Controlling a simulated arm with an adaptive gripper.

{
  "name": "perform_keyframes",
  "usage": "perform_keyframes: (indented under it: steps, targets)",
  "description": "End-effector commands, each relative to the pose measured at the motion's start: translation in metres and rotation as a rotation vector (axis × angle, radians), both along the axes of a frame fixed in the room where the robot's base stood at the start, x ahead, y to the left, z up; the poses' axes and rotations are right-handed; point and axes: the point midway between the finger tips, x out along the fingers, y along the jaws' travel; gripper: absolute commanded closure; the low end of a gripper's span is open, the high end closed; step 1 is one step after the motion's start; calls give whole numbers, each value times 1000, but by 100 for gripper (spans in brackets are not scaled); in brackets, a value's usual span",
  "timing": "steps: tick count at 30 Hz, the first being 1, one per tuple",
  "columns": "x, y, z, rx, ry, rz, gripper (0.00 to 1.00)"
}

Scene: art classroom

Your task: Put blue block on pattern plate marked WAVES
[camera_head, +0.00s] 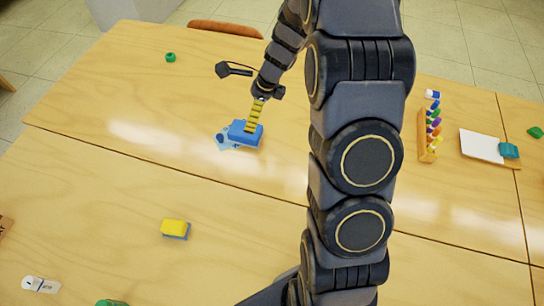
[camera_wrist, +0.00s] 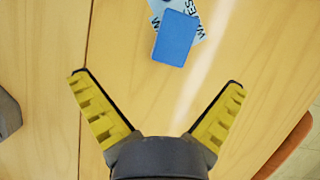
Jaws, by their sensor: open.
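The blue block (camera_head: 243,133) lies on the light blue pattern plate (camera_head: 222,140) in the head view. In the wrist view the blue block (camera_wrist: 175,38) covers much of the pattern plate (camera_wrist: 157,7), and part of the block's near end extends past the plate. Only a few dark letters show around the block, so the full word cannot be read. My gripper (camera_head: 250,127) has its yellow fingers above the block in the head view. In the wrist view my gripper (camera_wrist: 158,79) is spread wide and empty, with the block beyond the fingertips and apart from them.
A yellow and blue block (camera_head: 174,229) sits on the near table. A small green object (camera_head: 170,57) is at the far left. At right are a wooden rack (camera_head: 424,140) of coloured items and a white sheet (camera_head: 480,146) beside a teal block (camera_head: 509,150). Wood around the plate is clear.

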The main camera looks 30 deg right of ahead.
Motion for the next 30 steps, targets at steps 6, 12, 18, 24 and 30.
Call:
perform_keyframes:
  steps: [6,12,18,24,30]
  targets:
    - [-61,65,77,-99,-83,629,0]
    - [-148,100,124,-184,-122,1223,0]
    - [-235,104,150,-244,-121,1755,0]
    - [-286,91,160,-282,-93,2064,0]
    - [-297,87,162,-288,-86,2143,0]
